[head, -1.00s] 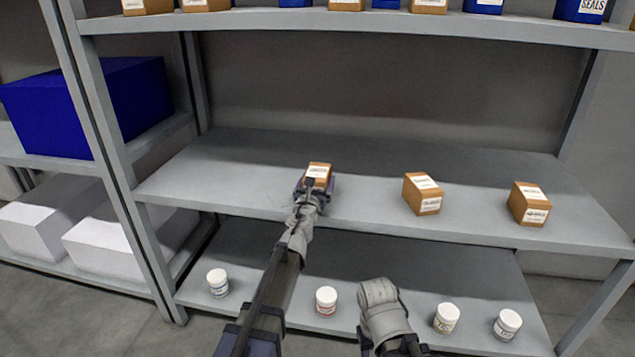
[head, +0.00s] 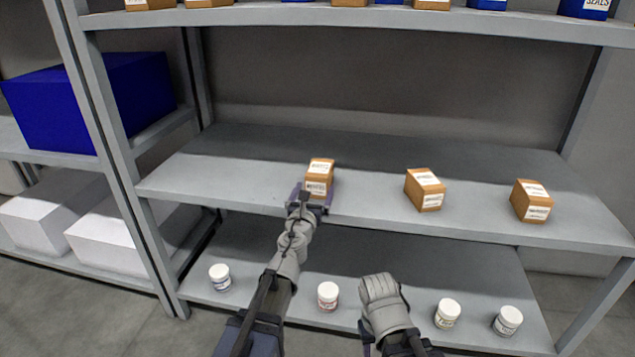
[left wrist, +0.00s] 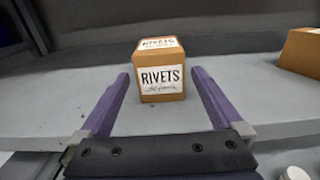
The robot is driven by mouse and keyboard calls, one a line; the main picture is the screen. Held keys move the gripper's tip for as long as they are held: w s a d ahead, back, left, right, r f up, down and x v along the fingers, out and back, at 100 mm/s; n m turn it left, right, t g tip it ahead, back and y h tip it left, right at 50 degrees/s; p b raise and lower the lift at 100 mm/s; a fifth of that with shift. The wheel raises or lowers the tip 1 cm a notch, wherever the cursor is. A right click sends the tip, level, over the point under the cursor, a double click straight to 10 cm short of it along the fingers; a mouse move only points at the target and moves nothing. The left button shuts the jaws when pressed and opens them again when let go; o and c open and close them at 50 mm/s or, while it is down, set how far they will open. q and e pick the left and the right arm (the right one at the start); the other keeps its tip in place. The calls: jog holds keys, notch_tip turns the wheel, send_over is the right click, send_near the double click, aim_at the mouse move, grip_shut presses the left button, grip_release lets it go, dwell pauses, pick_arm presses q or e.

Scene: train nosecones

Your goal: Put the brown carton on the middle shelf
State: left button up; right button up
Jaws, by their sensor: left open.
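A brown carton (head: 319,177) with white labels stands upright on the middle shelf (head: 240,185), near its front edge. In the left wrist view the same carton (left wrist: 161,78) reads "RIVETS" and stands just beyond the fingertips. My left gripper (head: 312,196) is open in front of it; in the left wrist view its purple fingers (left wrist: 158,82) are spread to either side, with clear gaps to the carton. My right arm shows at the lower middle of the head view, but its fingers cannot be made out.
Two more brown cartons (head: 425,190) (head: 531,201) stand to the right on the same shelf. Several white jars (head: 328,296) stand on the lower shelf. Boxes line the upper shelf (head: 400,17). A blue bin (head: 95,105) is at left. The shelf's back half is clear.

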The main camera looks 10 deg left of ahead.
pick_arm(q)
jog(key=s, duration=0.3)
jog(key=shift+s, duration=0.35)
